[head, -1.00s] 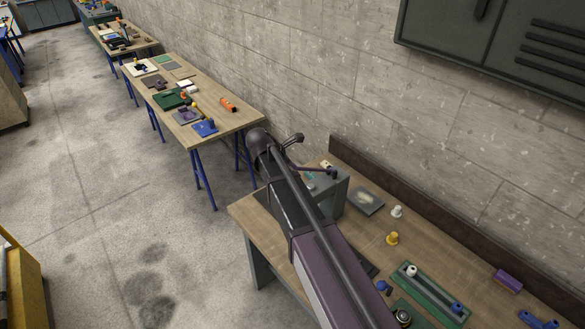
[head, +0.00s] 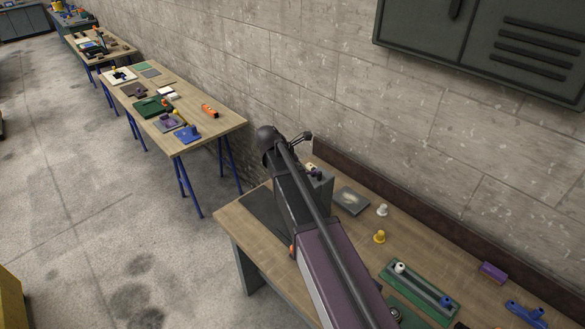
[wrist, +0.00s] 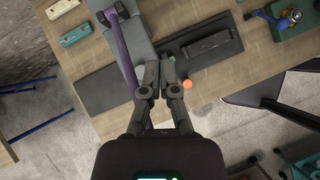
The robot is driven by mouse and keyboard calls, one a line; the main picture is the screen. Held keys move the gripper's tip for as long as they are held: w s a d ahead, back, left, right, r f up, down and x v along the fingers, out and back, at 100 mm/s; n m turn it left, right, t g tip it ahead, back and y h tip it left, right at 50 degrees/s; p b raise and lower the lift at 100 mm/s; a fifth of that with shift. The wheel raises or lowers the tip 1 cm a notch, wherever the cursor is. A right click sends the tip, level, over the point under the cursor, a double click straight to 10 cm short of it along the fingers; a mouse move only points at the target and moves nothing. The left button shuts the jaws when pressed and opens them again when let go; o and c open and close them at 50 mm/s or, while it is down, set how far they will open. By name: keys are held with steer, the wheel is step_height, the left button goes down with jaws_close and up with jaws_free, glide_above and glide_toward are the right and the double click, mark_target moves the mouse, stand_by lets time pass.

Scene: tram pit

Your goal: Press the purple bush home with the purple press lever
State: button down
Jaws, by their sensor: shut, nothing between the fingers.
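The purple press lever (wrist: 124,52) shows in the wrist view as a long bar. It runs from the grey press (wrist: 138,42) at the top down past the left side of my gripper (wrist: 160,66). My gripper's fingers are together and hold nothing. The left finger is close beside the lever; I cannot tell whether they touch. In the head view my arm covers most of the press (head: 320,190) and I cannot make out the lever. I cannot make out the purple bush in either view.
A green fixture (head: 420,292), a yellow knobbed part (head: 379,237), a white one (head: 382,210) and a purple block (head: 493,272) stand on the wooden bench. A teal block (wrist: 76,35) and a small orange ball (wrist: 187,84) lie near the press. A wall backs the bench.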

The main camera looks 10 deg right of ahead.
steer(key=s+d+f+m+g+y+b, duration=0.1)
steer(key=s+f+m+y+b, duration=0.6)
steer(key=s+f+m+b, duration=0.9)
steer(key=shift+s+d+f+m+g+b, duration=0.35)
steer(key=shift+s+f+m, duration=2.1)
steer(key=shift+s, duration=1.5)
steer(key=shift+f+n, duration=0.2)
steer(key=shift+n, duration=0.05)
